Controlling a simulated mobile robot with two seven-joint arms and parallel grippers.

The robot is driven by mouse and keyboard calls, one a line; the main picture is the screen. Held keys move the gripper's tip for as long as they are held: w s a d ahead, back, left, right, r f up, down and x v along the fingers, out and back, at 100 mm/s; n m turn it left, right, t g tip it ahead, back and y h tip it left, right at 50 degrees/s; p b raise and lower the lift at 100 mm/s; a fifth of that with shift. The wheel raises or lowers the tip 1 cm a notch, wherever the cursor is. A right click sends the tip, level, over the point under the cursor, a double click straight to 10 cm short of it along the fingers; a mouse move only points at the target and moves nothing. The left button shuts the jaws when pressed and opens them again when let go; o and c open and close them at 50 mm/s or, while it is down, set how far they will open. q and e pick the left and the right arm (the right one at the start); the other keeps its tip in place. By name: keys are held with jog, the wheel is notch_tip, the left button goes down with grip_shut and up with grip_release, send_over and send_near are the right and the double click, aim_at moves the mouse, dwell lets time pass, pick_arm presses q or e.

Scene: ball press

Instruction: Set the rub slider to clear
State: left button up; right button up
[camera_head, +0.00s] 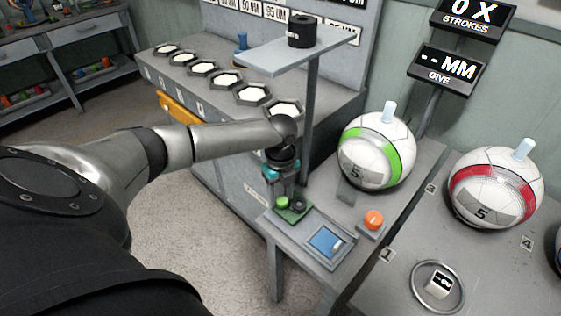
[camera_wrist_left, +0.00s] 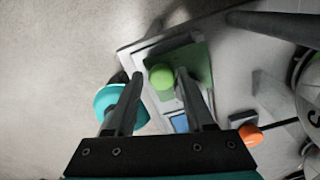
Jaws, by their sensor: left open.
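On a small grey stand sits a green plate (camera_head: 294,214) with a round green knob (camera_head: 281,202) and a dark round piece on it; no label lets me tell whether this is the rub slider. My left gripper (camera_head: 287,195) points down right over this plate. In the left wrist view its fingers (camera_wrist_left: 160,78) are apart, with the green knob (camera_wrist_left: 162,77) showing between their tips and the green plate (camera_wrist_left: 194,62) behind the right finger. I cannot tell whether the fingers touch the knob. My right gripper is not in view.
A blue panel (camera_head: 327,241) with a small pale piece and an orange button (camera_head: 374,219) stand close to the plate. A thin grey post (camera_head: 312,130) holds a shelf just behind. A green-banded ball (camera_head: 377,152) and a red-banded ball (camera_head: 495,187) stand to the right.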

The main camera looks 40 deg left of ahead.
aim_at(280, 199)
pick_arm(q)
notch_tip(280, 199, up, 12)
jog(key=p, duration=0.3)
dwell(0.5)
